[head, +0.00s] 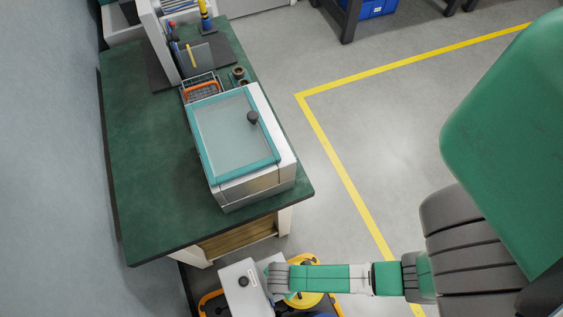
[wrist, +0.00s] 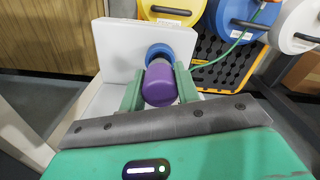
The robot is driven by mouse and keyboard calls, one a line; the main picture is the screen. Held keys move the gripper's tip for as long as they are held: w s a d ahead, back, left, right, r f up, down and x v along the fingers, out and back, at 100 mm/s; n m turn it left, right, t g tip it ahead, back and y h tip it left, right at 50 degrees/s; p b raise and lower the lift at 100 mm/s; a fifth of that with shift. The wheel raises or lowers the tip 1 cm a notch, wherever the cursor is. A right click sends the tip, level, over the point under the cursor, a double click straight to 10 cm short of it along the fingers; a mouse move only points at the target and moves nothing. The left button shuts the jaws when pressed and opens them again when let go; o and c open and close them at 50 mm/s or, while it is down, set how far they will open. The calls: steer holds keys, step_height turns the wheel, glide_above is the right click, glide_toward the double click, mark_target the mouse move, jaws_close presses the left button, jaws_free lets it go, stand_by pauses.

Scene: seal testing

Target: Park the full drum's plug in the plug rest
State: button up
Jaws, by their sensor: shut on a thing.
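In the wrist view, my gripper (wrist: 160,78) has its two green fingers shut on a purple round plug (wrist: 161,88). Just beyond the plug is a blue ring-like part (wrist: 158,51) in front of a white block (wrist: 118,45). I cannot tell whether the blue part belongs to the plug or the block, or whether the plug is seated. Drums stand beyond: yellow (wrist: 170,10), blue (wrist: 232,17) and white (wrist: 297,25). In the head view, the white block (head: 241,285) and yellow drum (head: 303,300) are near my arm's end; the plug is hidden.
A green hose (wrist: 238,42) runs by the drums over a black and orange pallet (wrist: 215,68). In the head view, a green-topped bench (head: 145,160) carries a teal-lidded box (head: 225,125) and a wire basket (head: 203,90). Open floor with yellow lines lies right.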

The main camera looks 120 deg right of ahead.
steer(key=shift+f+b, duration=0.55)
steer(key=shift+f, duration=0.4)
steer(key=o, duration=1.1)
steer(key=shift+r, duration=0.15)
step_height(320, 180, up, 8)
steer(key=shift+f+p, duration=0.15)
steer(key=shift+p, duration=1)
